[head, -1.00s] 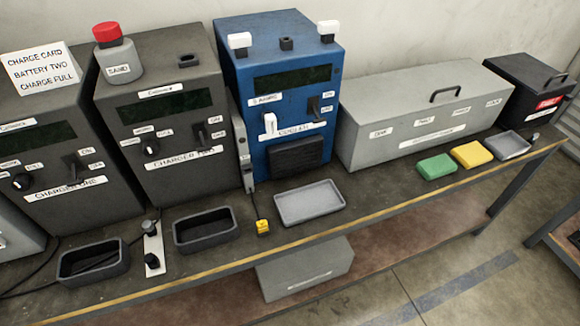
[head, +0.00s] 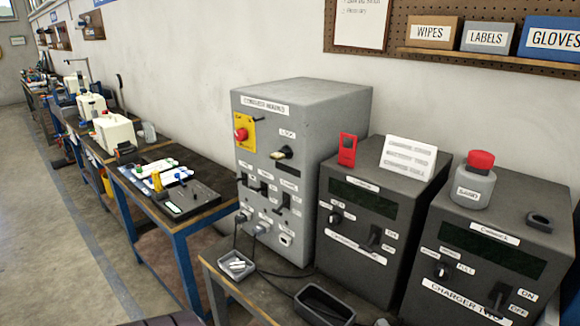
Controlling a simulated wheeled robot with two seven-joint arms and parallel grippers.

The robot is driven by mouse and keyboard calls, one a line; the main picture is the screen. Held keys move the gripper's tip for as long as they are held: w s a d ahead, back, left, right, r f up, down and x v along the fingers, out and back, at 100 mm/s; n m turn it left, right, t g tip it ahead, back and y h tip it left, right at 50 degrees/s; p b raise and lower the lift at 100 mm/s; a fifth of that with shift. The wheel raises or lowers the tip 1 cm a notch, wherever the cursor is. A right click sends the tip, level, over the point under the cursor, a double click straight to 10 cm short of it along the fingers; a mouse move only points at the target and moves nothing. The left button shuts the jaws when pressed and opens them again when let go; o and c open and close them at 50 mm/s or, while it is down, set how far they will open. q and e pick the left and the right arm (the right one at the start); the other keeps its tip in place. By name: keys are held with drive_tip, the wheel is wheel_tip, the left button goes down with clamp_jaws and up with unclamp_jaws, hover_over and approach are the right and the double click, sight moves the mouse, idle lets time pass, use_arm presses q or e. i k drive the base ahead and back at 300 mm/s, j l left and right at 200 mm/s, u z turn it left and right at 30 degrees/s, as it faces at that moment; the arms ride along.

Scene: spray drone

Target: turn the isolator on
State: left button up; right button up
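A grey cabinet (head: 285,165) stands on the bench in the middle of the head view. A red rotary knob on a yellow plate (head: 243,132) sits at the upper left of its front and looks like the isolator. Its exact setting is too small to tell. A pale key-like knob (head: 279,155) is to its right, and several small dark switches (head: 262,188) are below. Neither of my grippers is in view.
Two dark charger boxes (head: 345,265) stand right of the cabinet, one with a red-capped jar (head: 473,185) on top. A small grey tray (head: 236,265) and a dark tray (head: 322,306) lie in front. More benches (head: 165,195) run away to the left beside open floor (head: 50,250).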

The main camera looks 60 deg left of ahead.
sight(240, 135)
drive_tip(key=u, duration=1.7)
